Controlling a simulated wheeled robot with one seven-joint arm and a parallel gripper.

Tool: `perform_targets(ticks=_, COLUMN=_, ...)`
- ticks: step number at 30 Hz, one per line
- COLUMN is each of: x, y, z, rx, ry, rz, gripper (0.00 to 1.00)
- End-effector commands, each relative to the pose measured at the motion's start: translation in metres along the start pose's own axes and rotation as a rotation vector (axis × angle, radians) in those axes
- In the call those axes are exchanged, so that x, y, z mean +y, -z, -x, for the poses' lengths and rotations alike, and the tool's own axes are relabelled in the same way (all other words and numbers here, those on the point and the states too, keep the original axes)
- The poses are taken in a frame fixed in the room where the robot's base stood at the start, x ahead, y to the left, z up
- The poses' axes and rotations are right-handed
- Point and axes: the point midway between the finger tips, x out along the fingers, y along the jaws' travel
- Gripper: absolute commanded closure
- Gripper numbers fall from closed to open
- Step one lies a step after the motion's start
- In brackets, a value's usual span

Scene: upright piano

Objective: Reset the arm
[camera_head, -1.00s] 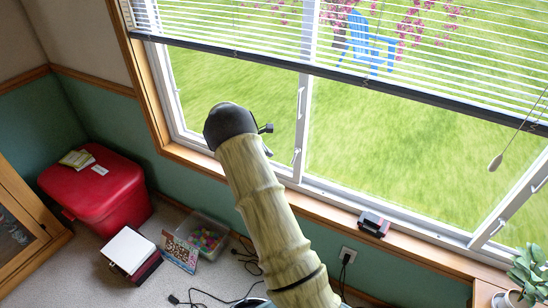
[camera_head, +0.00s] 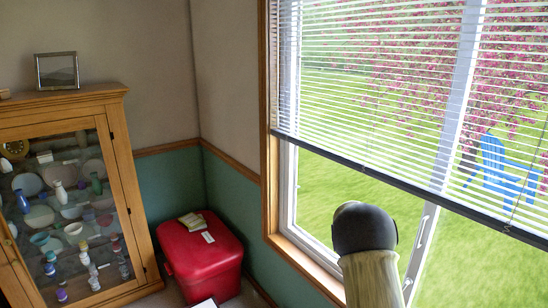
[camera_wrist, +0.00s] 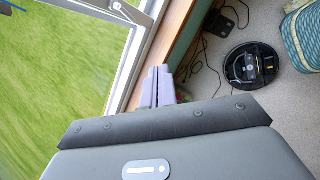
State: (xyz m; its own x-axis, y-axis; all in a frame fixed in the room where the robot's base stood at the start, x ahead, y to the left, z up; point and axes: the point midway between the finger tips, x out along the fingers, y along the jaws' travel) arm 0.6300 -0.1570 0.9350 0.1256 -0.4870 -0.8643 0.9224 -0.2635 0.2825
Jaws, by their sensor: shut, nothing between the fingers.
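My arm shows in the head view as a pale yellow link rising from the lower right to a dark rounded joint, in front of the window. The gripper itself is hidden in that view. In the wrist view my gripper (camera_wrist: 157,86) shows as two lavender fingers side by side beyond the dark wrist housing. They are shut with nothing between them, above the wooden window sill and seemingly touching nothing.
The window frame (camera_wrist: 124,60) and a wooden sill (camera_wrist: 173,32) lie close to the fingers. A round black robot vacuum (camera_wrist: 251,64) and cables are on the floor. A glass-fronted cabinet (camera_head: 121,190) and red box (camera_head: 202,262) stand at left.

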Motion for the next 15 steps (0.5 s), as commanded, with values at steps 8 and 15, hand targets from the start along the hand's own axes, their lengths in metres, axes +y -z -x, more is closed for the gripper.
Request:
perform_targets(ticks=8, x=-0.077, y=-0.005, z=0.093, rx=0.208, ry=0.103, rz=-0.445, gripper=1.00)
perform_targets(ticks=15, x=-0.157, y=-0.011, z=0.162, rx=0.329, ry=0.223, rz=-0.811, gripper=1.00)
